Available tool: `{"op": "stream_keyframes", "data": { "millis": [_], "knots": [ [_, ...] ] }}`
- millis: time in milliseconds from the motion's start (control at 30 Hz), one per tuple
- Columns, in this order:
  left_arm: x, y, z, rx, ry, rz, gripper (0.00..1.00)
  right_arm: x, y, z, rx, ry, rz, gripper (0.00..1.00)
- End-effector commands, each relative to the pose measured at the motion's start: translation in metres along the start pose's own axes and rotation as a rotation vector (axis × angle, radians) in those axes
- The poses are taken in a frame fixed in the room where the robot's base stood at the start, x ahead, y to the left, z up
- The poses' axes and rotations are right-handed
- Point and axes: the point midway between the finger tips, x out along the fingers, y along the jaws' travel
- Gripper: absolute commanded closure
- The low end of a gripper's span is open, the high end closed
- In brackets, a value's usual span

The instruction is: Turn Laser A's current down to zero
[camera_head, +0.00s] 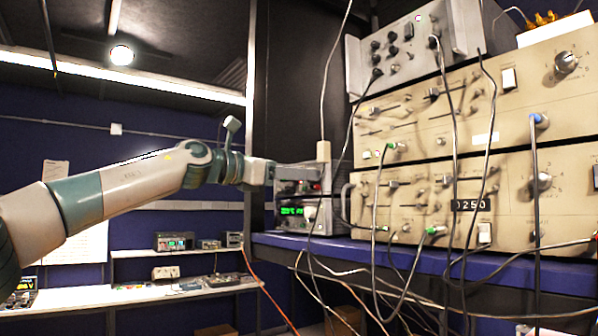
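A small stack of bench units stands on the left end of the blue shelf. The upper unit (298,187) has a dark front with small red lights. The lower unit (295,217) has a lit green display. No label for Laser A is readable, and I cannot tell which unit it is. My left arm comes in from the left, and my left gripper (271,172) is at the upper unit's front, near its top left. I cannot tell whether it touches, and its fingers are too small to read. The current knob cannot be made out. My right gripper is out of view.
Large beige rack units (420,120) with knobs and hanging cables fill the right, on the blue shelf (400,262). A grey unit (408,50) sits on top. A white bench (140,297) with instruments is at the back left. Loose cables hang below the shelf.

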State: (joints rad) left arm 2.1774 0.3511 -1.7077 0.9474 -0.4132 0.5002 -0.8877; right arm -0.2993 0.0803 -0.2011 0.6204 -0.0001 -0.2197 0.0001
Motion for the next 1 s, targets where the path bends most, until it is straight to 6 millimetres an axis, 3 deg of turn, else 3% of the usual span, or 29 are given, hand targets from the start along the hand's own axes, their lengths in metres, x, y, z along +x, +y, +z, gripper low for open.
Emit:
{"op": "stream_keyframes", "data": {
  "millis": [67,100,233,267,667,1000],
  "knots": [
    [0.0000,-0.0001,-0.0002,0.000,0.000,0.000,0.62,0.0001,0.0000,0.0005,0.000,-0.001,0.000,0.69],
    [0.0000,-0.0002,-0.0002,0.000,0.000,0.000,0.67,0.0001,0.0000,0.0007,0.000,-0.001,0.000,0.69],
    [-0.0001,-0.0002,-0.0001,0.000,0.000,-0.001,0.98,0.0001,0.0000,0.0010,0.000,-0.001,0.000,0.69],
    [-0.0001,-0.0002,-0.0001,0.000,0.000,-0.001,1.00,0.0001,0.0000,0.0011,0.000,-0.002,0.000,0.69],
    [-0.0002,-0.0004,-0.0001,-0.038,-0.001,-0.001,1.00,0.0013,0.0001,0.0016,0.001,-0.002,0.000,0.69],
    [0.0000,-0.0006,-0.0015,-0.221,-0.005,0.000,1.00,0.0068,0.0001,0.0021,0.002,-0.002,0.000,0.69]
  ]
}}
